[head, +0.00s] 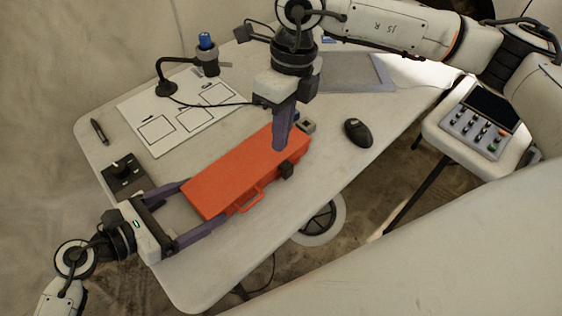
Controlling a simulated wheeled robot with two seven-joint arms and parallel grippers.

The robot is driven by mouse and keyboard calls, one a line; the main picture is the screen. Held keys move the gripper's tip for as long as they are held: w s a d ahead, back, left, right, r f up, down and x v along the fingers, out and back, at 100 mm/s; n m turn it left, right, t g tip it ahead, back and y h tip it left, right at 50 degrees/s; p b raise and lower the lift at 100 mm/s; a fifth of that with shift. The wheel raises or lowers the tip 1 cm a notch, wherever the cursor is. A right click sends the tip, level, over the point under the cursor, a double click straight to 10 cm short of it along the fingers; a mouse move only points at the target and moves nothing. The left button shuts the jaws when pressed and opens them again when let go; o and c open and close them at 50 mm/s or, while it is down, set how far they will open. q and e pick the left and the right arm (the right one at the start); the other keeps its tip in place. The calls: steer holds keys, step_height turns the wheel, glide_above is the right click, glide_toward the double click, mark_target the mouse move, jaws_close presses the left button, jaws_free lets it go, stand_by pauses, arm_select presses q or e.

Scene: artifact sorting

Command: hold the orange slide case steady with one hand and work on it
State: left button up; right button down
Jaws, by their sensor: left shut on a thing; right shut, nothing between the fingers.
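The orange slide case (240,172) lies closed and flat on the table (190,275), slanting from lower left to upper right. Its orange handle (248,200) and a black latch (286,170) are on the near long side. My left gripper (202,208) is shut on the left end of the case, one finger along the far side and one along the near side. My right gripper (279,147) points down over the right part of the case, its fingers together and empty. I cannot tell whether its tips touch the lid.
Beyond the case lie a paper sheet with drawn boxes (157,129) and a desk lamp (167,72). A black knob box (125,180) and pen (99,131) are at left. A mouse (358,133) is right of the case. A button panel (478,130) rests on a chair at right.

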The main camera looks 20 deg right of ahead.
mark_target(286, 170)
steer(key=m, duration=0.6)
steer(key=m+y, duration=0.1)
steer(key=m, duration=0.6)
steer(key=m+y, duration=0.1)
steer(key=m, duration=0.6)
steer(key=shift+s+a+g, duration=0.2)
steer(key=shift+a+g, duration=0.1)
steer(key=x, duration=1)
steer(key=shift+s+a+f, duration=0.1)
steer(key=shift+s+f, duration=0.05)
steer(key=d, duration=0.1)
steer(key=w+d, duration=0.1)
steer(key=shift+w+d, duration=0.1)
steer(key=shift+d, duration=0.3)
steer(key=shift+w+d+r, duration=0.2)
steer(key=shift+d+r, duration=0.05)
steer(key=shift+d, duration=0.3)
